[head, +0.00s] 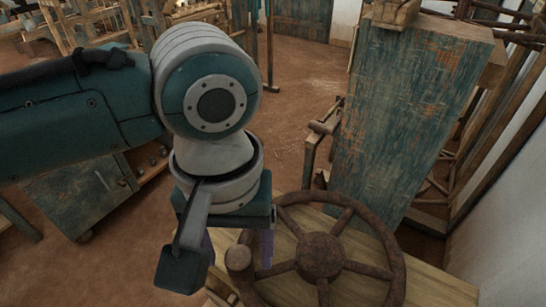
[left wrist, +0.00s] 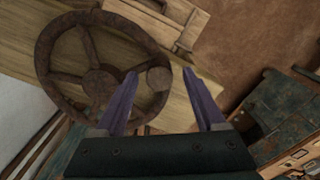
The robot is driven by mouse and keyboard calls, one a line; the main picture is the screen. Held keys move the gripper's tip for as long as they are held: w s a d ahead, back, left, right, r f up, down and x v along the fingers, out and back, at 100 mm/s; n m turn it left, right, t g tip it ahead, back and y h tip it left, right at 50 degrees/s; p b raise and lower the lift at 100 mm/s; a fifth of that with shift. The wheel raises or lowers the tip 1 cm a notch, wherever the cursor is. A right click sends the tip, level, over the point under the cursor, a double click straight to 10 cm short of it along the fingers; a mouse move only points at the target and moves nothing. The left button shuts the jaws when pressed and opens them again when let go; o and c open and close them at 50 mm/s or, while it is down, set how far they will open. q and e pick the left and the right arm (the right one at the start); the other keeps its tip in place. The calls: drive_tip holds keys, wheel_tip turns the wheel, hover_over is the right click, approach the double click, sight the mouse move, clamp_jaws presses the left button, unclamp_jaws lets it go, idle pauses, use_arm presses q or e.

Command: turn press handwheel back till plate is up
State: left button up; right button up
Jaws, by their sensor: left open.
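The press handwheel (head: 320,256) is a rusty brown spoked wheel above a pale wooden beam (head: 430,288). Its round handle knob (head: 239,260) stands at the rim's left side. My left gripper (head: 237,256) points down over the knob, with its purple fingers apart on either side of it in the picture. In the left wrist view, the knob (left wrist: 158,78) shows between the fingertips of the open left gripper (left wrist: 159,74), and the wheel (left wrist: 100,82) lies to the left. I cannot tell whether either finger touches the knob. I cannot make out the press plate. My right gripper is not in view.
A worn blue-green wooden board (head: 405,115) rises behind the wheel. A white wall (head: 510,225) closes off the right. A blue-green cabinet (head: 78,190) stands at the left, under my arm. Open brown floor (head: 305,75) lies in the back middle.

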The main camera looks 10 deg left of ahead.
use_arm(q)
wheel_tip(320, 180, down, 4)
drive_tip(key=shift+f, duration=0.15)
clamp_jaws()
idle(0.7)
idle(0.8)
